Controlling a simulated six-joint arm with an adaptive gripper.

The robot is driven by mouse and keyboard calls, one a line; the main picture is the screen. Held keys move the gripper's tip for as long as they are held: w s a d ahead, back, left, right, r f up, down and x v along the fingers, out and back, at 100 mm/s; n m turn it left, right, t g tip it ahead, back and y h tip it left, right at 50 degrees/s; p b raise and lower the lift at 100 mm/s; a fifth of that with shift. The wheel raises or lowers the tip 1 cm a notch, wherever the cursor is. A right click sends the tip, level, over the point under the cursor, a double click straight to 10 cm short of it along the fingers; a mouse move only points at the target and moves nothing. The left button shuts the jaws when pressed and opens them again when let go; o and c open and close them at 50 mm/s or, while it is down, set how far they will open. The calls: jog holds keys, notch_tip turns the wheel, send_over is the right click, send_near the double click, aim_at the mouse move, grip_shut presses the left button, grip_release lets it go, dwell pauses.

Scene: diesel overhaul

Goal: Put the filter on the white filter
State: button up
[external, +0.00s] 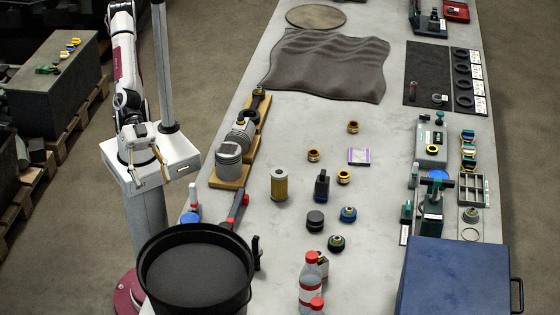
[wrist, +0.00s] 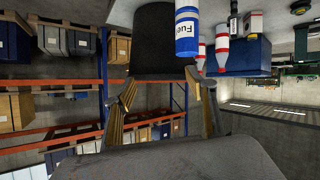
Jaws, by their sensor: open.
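My gripper (external: 145,168) hangs at the left, off the table's left edge, beside my white pedestal, with its jaws apart and empty. Its two fingers (wrist: 162,95) show spread in the wrist view, with nothing between them. A pale yellowish upright filter (external: 279,185) stands on the table left of the middle, well right of my gripper. A dark squat cylinder (external: 315,220), possibly another filter, stands to its lower right. I cannot tell for certain which item is the white filter; no plainly white one shows.
A large black drain pan (external: 196,270) stands near the front left. Pistons on wooden boards (external: 232,180) line the left edge. A red-capped bottle (external: 309,285), small ringed parts (external: 314,156) and a blue case (external: 455,275) occupy the table. A wrinkled grey cloth (external: 325,67) lies behind.

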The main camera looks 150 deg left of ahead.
jog(key=s+a+f+g, duration=0.1)
jog(key=s+a, duration=0.3)
jog(key=s, duration=0.4)
jog(key=s+a+f+g+y, duration=0.1)
jog(key=s+a+f+g, duration=0.1)
jog(key=s+a, duration=0.3)
jog(key=s+a+f+g+y, duration=0.1)
jog(key=s+a+g, duration=0.3)
jog(key=s, duration=0.8)
jog(key=shift+s+a+f, duration=0.25)
jog(key=shift+a+f, duration=0.15)
jog(key=shift+f, duration=0.1)
